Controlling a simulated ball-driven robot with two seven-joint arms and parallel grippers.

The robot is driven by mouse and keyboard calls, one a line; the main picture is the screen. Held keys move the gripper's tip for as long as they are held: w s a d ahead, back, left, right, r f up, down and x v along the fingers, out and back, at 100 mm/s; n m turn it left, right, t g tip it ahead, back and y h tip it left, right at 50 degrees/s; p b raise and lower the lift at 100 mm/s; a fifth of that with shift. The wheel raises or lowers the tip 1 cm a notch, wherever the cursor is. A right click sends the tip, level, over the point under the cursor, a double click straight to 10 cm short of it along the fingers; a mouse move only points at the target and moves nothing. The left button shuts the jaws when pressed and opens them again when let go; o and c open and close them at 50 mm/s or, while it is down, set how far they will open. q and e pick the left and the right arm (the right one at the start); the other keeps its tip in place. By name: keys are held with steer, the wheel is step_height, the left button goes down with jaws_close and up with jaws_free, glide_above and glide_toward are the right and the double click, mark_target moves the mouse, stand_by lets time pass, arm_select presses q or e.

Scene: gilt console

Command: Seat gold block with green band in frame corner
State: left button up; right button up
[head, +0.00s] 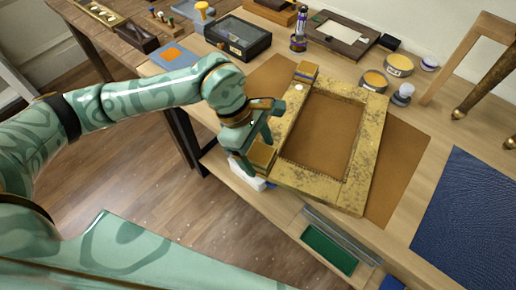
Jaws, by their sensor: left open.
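The gilt frame (354,187) lies on the bench, its gold worn and mottled, with a brown opening. A gold block (262,156) is at its near left corner, beside my left gripper's lower finger; its band is hidden or too small to make out. I cannot tell whether it is fully seated. My left gripper (264,139) is open over the frame's left side, fingers spread, close to the near block. My right gripper is not in view.
A brown mat (398,165) lies under the frame. A dark glass-lidded box (238,37), a marker-like bottle (299,32) and round tins (399,65) stand behind it. A blue mat (470,220) is at right. A green tray (329,249) is below the front edge.

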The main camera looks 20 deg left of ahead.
arm_select(q)
steer(key=p+v, duration=0.3)
steer(key=v, duration=1.3)
steer(key=shift+d, duration=0.1)
